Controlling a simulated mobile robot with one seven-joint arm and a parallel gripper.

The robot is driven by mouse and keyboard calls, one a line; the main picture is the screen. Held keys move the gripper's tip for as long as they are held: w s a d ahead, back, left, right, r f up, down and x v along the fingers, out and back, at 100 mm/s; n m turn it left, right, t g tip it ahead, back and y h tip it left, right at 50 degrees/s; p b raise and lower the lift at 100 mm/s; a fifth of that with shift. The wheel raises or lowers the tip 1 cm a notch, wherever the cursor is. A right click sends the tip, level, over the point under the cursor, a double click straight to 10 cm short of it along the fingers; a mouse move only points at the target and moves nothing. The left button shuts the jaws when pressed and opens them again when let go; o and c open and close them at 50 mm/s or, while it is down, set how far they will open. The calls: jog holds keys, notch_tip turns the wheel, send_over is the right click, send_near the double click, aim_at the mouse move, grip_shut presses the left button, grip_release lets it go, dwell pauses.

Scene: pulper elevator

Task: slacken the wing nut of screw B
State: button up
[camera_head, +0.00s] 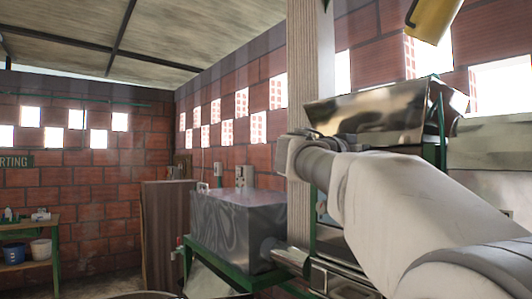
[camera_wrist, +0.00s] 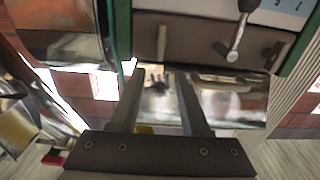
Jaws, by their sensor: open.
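My gripper (camera_wrist: 158,76) is open in the wrist view, its two dark fingers apart with nothing held between them. Beyond the fingertips is a dark panel (camera_wrist: 198,38) in a green frame. A metal rod with a rounded end (camera_wrist: 238,36) stands out from it, up and to the right of the fingers. A second, shorter metal piece (camera_wrist: 162,43) sits just above the gap between the fingers. I cannot tell which of these is screw B, and no wing nut shape is clear. In the head view my arm reaches toward the post, and its fingers are not clearly visible.
A shiny metal hopper (camera_head: 385,112) stands behind my arm. A pale ribbed post (camera_head: 300,75) rises close to my wrist. A grey metal box (camera_head: 238,230) sits on a green frame at lower middle. A table with buckets (camera_head: 30,235) is at far left.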

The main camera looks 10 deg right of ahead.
jog(key=p+x, duration=0.1)
jog(key=x, duration=0.6)
jog(key=shift+d+p, duration=0.35)
jog(key=shift+p, duration=0.05)
jog(key=shift+w, duration=0.1)
grip_shut()
